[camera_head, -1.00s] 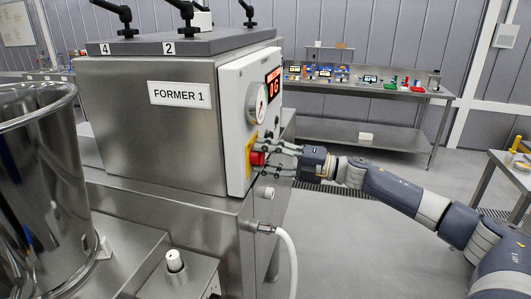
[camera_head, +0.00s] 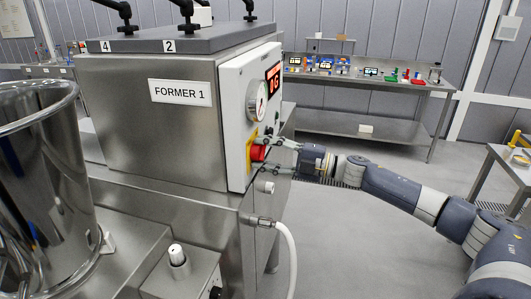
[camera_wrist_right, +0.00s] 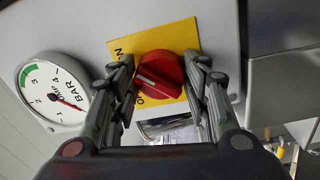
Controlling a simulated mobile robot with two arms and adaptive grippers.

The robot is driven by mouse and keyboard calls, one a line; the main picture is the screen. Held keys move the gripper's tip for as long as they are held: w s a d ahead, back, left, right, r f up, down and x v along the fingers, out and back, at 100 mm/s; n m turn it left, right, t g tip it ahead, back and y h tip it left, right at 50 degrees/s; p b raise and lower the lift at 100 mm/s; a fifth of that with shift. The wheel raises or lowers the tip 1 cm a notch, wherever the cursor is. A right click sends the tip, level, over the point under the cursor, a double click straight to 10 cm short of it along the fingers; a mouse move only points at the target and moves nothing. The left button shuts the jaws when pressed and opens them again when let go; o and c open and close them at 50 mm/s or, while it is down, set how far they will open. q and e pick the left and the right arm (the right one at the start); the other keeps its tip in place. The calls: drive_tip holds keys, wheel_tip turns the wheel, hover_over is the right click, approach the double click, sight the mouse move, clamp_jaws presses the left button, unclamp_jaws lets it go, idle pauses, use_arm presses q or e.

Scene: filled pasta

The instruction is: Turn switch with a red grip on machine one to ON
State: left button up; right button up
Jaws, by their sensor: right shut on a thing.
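The machine labelled FORMER 1 (camera_head: 150,130) stands left of centre in the head view. Its front panel carries a red grip (camera_head: 258,153) on a yellow plate. In the right wrist view the red grip (camera_wrist_right: 160,75) sits on the tilted yellow plate (camera_wrist_right: 170,38), its pale mark pointing left. Part of an ON label shows at the plate's upper left; lettering lower down is partly hidden. My right gripper (camera_head: 270,156) reaches in from the right, its fingers on either side of the red grip, shut on it. My left gripper is not in view.
A pressure gauge (camera_wrist_right: 52,92) and a red display (camera_head: 273,80) are above the switch. A white hose (camera_head: 288,255) hangs below. A steel vessel (camera_head: 45,190) stands at left. A workbench (camera_head: 370,83) with small devices is behind. Floor right of the machine is open.

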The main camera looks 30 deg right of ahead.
drive_tip(key=o, duration=1.1)
drive_tip(key=shift+v, duration=6.05)
drive_tip(key=shift+w+d, duration=0.15)
